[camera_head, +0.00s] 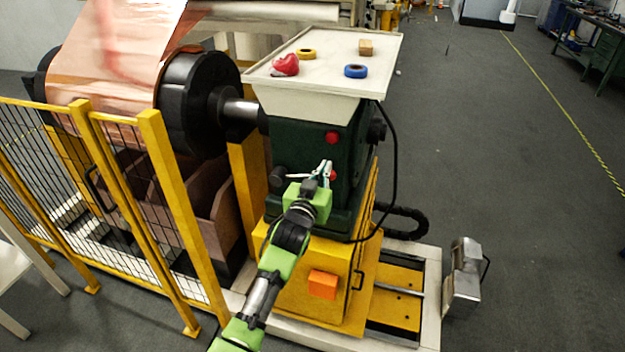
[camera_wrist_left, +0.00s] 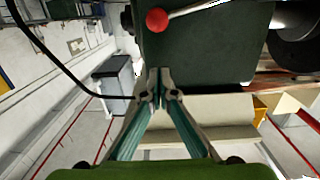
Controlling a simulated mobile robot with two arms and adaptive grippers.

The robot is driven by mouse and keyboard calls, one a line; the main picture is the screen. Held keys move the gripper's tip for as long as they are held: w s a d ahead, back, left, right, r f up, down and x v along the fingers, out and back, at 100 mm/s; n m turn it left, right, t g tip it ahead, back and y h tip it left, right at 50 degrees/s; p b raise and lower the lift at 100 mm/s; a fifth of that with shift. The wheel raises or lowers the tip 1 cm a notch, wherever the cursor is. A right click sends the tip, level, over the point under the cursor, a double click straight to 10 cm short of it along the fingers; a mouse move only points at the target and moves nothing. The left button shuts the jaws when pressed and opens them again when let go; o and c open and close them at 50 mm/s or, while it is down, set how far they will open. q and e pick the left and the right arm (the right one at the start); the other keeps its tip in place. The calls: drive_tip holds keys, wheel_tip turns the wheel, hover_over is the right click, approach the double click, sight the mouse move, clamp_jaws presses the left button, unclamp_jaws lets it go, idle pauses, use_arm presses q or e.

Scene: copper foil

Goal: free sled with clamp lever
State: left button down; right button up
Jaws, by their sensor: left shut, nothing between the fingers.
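The clamp lever is a metal rod with a red ball knob (camera_wrist_left: 157,20), in front of the dark green housing (camera_wrist_left: 205,55) in the left wrist view. In the head view a red knob (camera_head: 333,175) shows at the fingertips, and another red part (camera_head: 332,137) sits higher on the housing. My left gripper (camera_head: 326,166) is shut and empty in front of the housing; its closed tips (camera_wrist_left: 158,72) are apart from the ball in the wrist view. The sled (camera_head: 310,285) is the yellow base under the housing, beside rails (camera_head: 397,290). My right gripper is out of view.
A tray (camera_head: 290,84) on top holds tape rolls, a red object and a small block. A copper foil roll (camera_head: 110,50) and yellow fence (camera_head: 165,190) stand at the left. A black cable (camera_head: 393,165) hangs at the housing's right. Floor at the right is mostly clear.

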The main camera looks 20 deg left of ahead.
use_arm(q)
drive_tip(key=s+b, duration=0.1)
drive_tip(key=s, duration=0.6)
drive_tip(key=shift+a+r, duration=0.15)
drive_tip(key=shift+a, duration=0.05)
drive_tip(key=shift+s, duration=0.15)
drive_tip(key=s+f+m+g, duration=0.1)
drive_tip(key=s+f+g, duration=0.1)
drive_tip(key=f, duration=0.9)
drive_tip(key=s+f+g, duration=0.2)
drive_tip(key=f, duration=0.9)
drive_tip(key=s+f+g, duration=0.2)
drive_tip(key=s+f, duration=0.5)
drive_tip(key=f, duration=0.4)
drive_tip(key=s+f+g, duration=0.3)
drive_tip(key=s+f, duration=0.4)
drive_tip(key=f, duration=0.4)
drive_tip(key=s+a+f+g, duration=0.2)
drive_tip(key=s+f, duration=0.4)
drive_tip(key=s, duration=0.7)
drive_tip(key=s+a+f+g, duration=0.2)
drive_tip(key=s+f, duration=0.4)
drive_tip(key=s, duration=0.7)
drive_tip(key=s+a+f+m+g, duration=0.1)
drive_tip(key=s+a+f+g, duration=0.2)
drive_tip(key=s+f, duration=0.4)
drive_tip(key=s, duration=0.7)
drive_tip(key=shift+y, duration=0.3)
